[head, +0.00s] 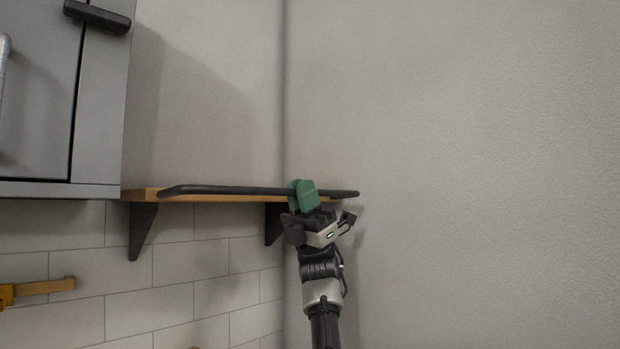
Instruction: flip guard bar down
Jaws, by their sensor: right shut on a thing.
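The guard bar (235,190) is a thin dark bar that runs along the front edge of a wooden shelf (150,196). It lies about level with the shelf board, and its right end reaches past the wall corner in the picture. My right gripper (303,187) has green fingers and comes up from below. It is shut on the bar, right of the bar's middle. The fingers hide a short part of the bar. My left gripper is not in view.
Dark brackets (142,230) hold the shelf from below. A grey cabinet (60,120) with a dark handle (97,16) stands close at the upper left. A yellow-brown bar-like object (40,288) is at the lower left. The wall above the shelf is bare.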

